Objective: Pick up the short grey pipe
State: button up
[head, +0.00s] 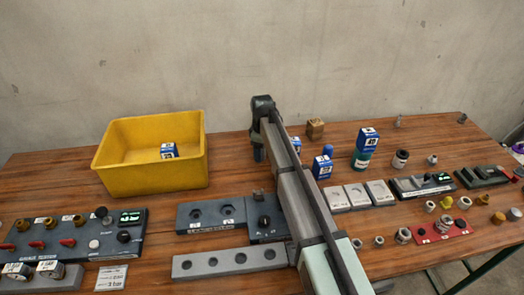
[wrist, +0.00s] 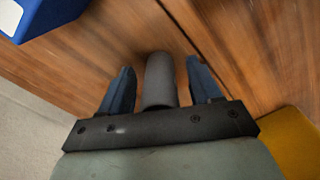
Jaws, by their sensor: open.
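The short grey pipe (wrist: 160,84) shows in the wrist view as a plain grey cylinder between my gripper's two fingers. My gripper (wrist: 158,72) is open, with one dark blue finger on each side of the pipe and a visible gap on both sides. The pipe's near end is hidden behind the gripper's dark crossbar. In the head view my gripper (head: 259,154) is low over the back of the table, right of the yellow bin. I cannot make out the pipe there; my arm covers part of that area.
The yellow bin (head: 150,184) holds a blue and white box (head: 169,150). A blue box (wrist: 42,14) is near my gripper in the wrist view. A wooden block (head: 315,128), bottles, a grey rack (head: 229,262) and control panels crowd the table (head: 60,167).

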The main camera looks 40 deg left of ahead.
jog(key=shift+f, duration=0.5)
jog(key=shift+c, duration=0.2)
jog(key=c, duration=1.1)
